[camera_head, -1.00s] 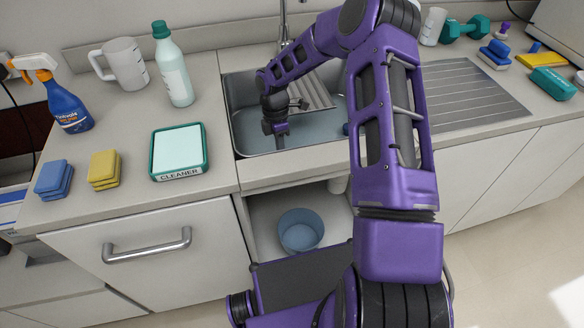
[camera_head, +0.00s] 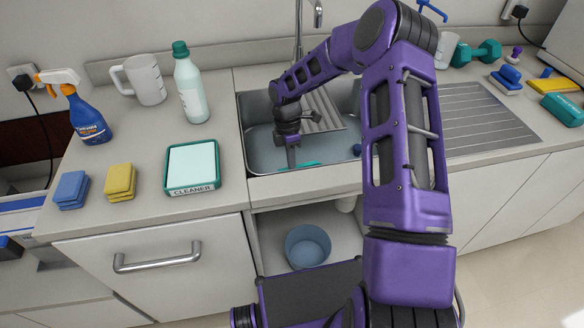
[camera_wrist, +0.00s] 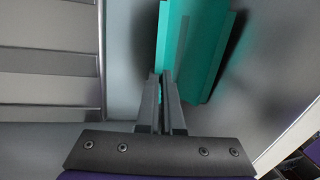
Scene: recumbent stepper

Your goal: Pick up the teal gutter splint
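The teal gutter splint (camera_wrist: 205,45) is a long channel-shaped piece inside the sink. In the wrist view it runs from the top edge down to my fingertips. In the head view only a thin teal strip (camera_head: 308,164) shows, low in the sink beside my gripper (camera_head: 291,165). In the wrist view my gripper (camera_wrist: 161,76) points at the splint with its fingers nearly together. A thin teal sliver shows between them, so they appear shut on its left wall. I cannot tell whether the splint touches the sink floor.
The metal sink (camera_head: 262,150) surrounds my gripper, with a ribbed drainer (camera_head: 322,112) inside at the back. A faucet (camera_head: 299,35) stands behind. A cleaner tray (camera_head: 191,165), a green-capped bottle (camera_head: 190,88) and sponges (camera_head: 120,181) are on the left counter. A blue bucket (camera_head: 308,246) is below.

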